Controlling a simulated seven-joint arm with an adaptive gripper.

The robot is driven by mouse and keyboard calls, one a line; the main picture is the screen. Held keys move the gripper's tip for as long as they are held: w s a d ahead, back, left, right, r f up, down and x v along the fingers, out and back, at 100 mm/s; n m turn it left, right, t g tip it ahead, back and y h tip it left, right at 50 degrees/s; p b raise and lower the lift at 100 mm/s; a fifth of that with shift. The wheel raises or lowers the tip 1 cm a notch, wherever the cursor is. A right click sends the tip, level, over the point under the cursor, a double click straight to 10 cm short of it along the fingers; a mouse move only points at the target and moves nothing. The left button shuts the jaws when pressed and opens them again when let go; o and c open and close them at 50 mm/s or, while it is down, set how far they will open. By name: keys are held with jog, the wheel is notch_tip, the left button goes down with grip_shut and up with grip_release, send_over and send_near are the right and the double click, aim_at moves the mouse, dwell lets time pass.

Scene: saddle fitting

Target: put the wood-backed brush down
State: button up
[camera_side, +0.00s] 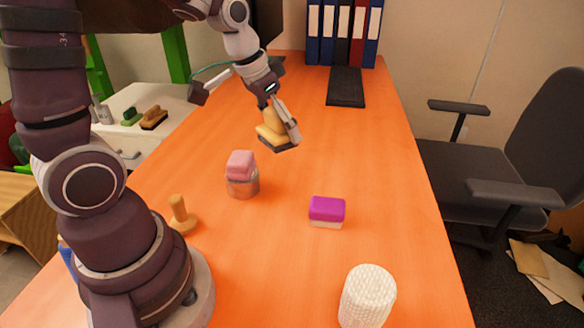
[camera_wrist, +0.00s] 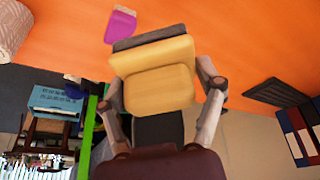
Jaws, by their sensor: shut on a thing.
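The wood-backed brush (camera_side: 271,130) has a yellow wooden back and a dark underside. My gripper (camera_side: 284,122) is shut on it and holds it above the orange table (camera_side: 340,140), toward the far half. In the wrist view the brush (camera_wrist: 155,75) sits between the two fingers of my gripper (camera_wrist: 160,85), its yellow wood facing the camera and its dark side at the top edge. The gap between the brush and the table is hard to judge.
A jar with a pink top (camera_side: 242,175), a wooden knob-like piece (camera_side: 181,215), a purple-and-white sponge-like block (camera_side: 327,211) and a white textured cylinder (camera_side: 367,296) stand on the near half. A black keyboard-like slab (camera_side: 346,87) and binders (camera_side: 342,35) are at the back. Table right of the brush is clear.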

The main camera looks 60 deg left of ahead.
jog(key=s+a+n+y, duration=0.3)
jog(key=a+n, duration=0.4)
jog(key=a, duration=0.7)
jog(key=n+g+y, duration=0.2)
jog(key=n+g, duration=0.1)
jog(key=n, duration=0.4)
send_over(186, 165)
jog(key=d, duration=0.1)
jog(key=f, duration=1.5)
jog(key=shift+s+d+f, duration=0.15)
jog(key=shift+s+d, duration=0.05)
jog(key=shift+s, duration=0.05)
jog(key=shift+f, duration=0.1)
jog(key=o, duration=1.2)
jog(key=shift+c, duration=0.2)
